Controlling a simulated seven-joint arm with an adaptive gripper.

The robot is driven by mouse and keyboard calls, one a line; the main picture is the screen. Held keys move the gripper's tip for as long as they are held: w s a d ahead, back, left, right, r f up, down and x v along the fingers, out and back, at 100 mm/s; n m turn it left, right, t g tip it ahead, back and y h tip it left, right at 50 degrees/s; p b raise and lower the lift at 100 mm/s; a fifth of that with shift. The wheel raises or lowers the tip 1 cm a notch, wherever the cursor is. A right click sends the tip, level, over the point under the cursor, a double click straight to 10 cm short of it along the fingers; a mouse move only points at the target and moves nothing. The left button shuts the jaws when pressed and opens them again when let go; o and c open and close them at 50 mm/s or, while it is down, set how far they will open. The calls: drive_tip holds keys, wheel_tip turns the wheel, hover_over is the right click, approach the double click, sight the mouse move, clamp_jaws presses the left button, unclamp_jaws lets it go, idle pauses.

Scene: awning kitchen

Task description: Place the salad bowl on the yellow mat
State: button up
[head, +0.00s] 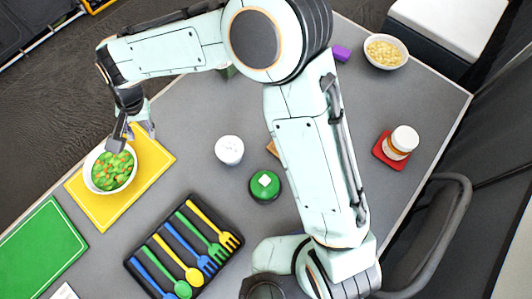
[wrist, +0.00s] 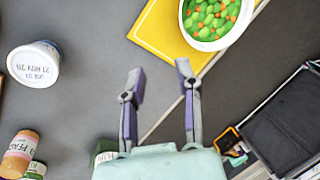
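The salad bowl (head: 112,173) is a white bowl with green and orange pieces. It sits on the yellow mat (head: 147,165), towards the mat's outer long side, and its rim appears to reach over that edge. The bowl (wrist: 212,18) and mat (wrist: 165,35) also show at the top of the wrist view, where the bowl is partly cut off. My gripper (head: 134,138) is open and empty above the table's edge near the bowl. One finger overlaps the bowl's rim in the head view. In the wrist view my gripper (wrist: 160,72) has its fingers apart and clear of the bowl.
A black tray (head: 217,259) of colored cutlery, a green mat (head: 42,248), a white tub (head: 229,150) and a green-lidded container (head: 265,186) are on the table. A pasta bowl (head: 385,52) and a jar (head: 402,141) on a red mat (head: 384,156) are far right.

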drive_tip(key=s+d+r+t+h, duration=0.1)
drive_tip(key=d+r+h, duration=0.15)
drive_tip(key=d, duration=0.75)
drive_tip(key=s+d+r+h, duration=0.1)
drive_tip(key=d+r, duration=0.3)
drive_tip(key=d, duration=0.6)
drive_tip(key=s+d+r+g+y, duration=0.1)
drive_tip(key=s+d+r, duration=0.1)
drive_tip(key=s+d, duration=0.9)
drive_tip(key=shift+s+d+m, duration=0.3)
drive_tip(key=shift+s+d, duration=0.05)
drive_tip(key=shift+s, duration=0.75)
